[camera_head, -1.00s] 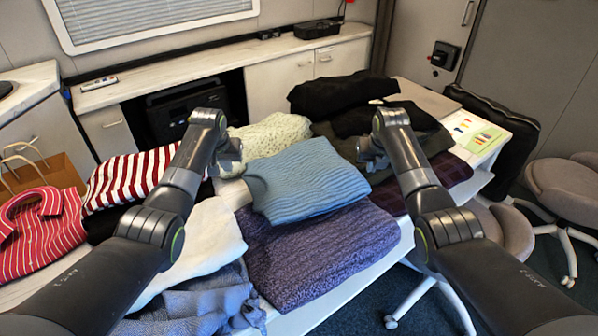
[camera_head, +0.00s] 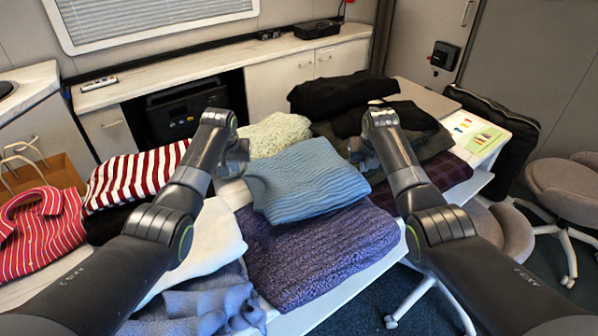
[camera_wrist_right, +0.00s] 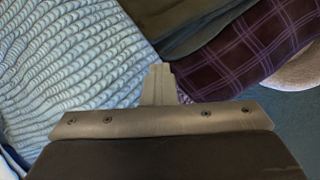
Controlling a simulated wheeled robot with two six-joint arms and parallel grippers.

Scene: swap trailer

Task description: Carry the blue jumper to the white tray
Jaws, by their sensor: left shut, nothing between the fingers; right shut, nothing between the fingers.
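The blue jumper (camera_head: 305,183) lies folded on the pile in the middle of the table, on top of a purple jumper (camera_head: 310,250). It also fills the left of the right wrist view (camera_wrist_right: 70,70). My left gripper (camera_head: 236,155) is shut and empty by the jumper's left side. My right gripper (camera_head: 360,152) is shut and empty by its right side; its closed fingers show in the right wrist view (camera_wrist_right: 159,82) beside the jumper's edge. I cannot tell whether either gripper touches it. I cannot make out a white tray.
A red-and-white striped garment (camera_head: 130,178) lies left, a cream knit (camera_head: 272,134) behind, and dark garments (camera_head: 345,95) and a plaid one (camera_head: 440,175) right. A white garment (camera_head: 210,240) lies in front. Stools (camera_head: 565,185) stand at the right.

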